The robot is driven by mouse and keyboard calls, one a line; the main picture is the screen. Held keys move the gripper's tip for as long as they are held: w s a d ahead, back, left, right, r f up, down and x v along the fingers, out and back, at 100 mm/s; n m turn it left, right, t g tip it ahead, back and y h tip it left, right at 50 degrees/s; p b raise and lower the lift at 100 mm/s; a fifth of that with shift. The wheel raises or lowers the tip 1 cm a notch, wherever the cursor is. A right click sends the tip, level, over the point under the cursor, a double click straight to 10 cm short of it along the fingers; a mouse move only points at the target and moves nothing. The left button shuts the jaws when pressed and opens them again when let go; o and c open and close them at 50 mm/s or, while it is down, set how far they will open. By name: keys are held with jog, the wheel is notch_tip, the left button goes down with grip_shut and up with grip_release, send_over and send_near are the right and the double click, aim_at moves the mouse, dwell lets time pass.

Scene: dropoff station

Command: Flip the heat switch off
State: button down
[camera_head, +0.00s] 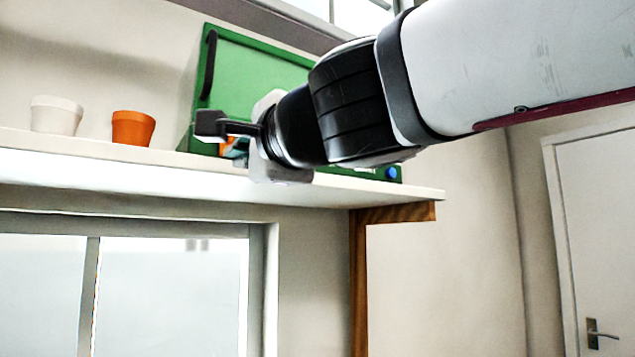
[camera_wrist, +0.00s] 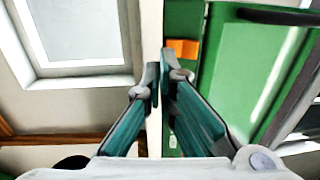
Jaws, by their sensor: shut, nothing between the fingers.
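A green machine (camera_head: 262,62) with a dark handle (camera_head: 208,65) stands on a white shelf. It also fills the right of the wrist view (camera_wrist: 235,75). An orange part (camera_wrist: 182,48) shows on its front, and is partly hidden behind my gripper in the head view (camera_head: 227,148). A blue knob (camera_head: 391,173) is at its lower right. I cannot tell for sure which part is the heat switch; a small pale mark (camera_wrist: 172,142) shows on the green front. My gripper (camera_head: 210,124) is shut and empty, in front of the machine. Its fingertips (camera_wrist: 160,76) are near the orange part in the wrist view.
A white pot (camera_head: 56,115) and an orange pot (camera_head: 133,128) stand on the white shelf (camera_head: 110,149), left of the machine. A wooden bracket (camera_head: 358,285) is under the shelf's right end. A window (camera_head: 172,290) is below, and a white door (camera_head: 600,220) is at right.

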jog(key=s+d+f+b, duration=0.1)
jog(key=s+d+f, duration=0.3)
jog(key=s, duration=0.3)
jog(key=shift+s+d+f+b, duration=0.15)
jog(key=shift+d+b, duration=0.2)
jog(key=shift+d, duration=0.2)
jog(key=w+d+f+n+g+h, duration=0.1)
jog(key=d+f+n+g+h, duration=0.15)
jog(key=f, duration=0.55)
jog(key=w+d+f+n+g+h, duration=0.1)
jog(key=d+f+n, duration=0.2)
jog(key=f, duration=0.4)
jog(key=s+d+f+n+g+h, duration=0.2)
jog(key=s+d+f+g+h, duration=0.1)
jog(key=d+f, duration=0.7)
jog(key=s+d+f+n+g+h, duration=0.3)
jog(key=s+d+f, duration=0.5)
jog(key=f, duration=0.7)
jog(key=shift+d+f+g+h, duration=0.2)
jog(key=shift+d+g+h, duration=0.55)
jog(key=shift+d+h, duration=0.25)
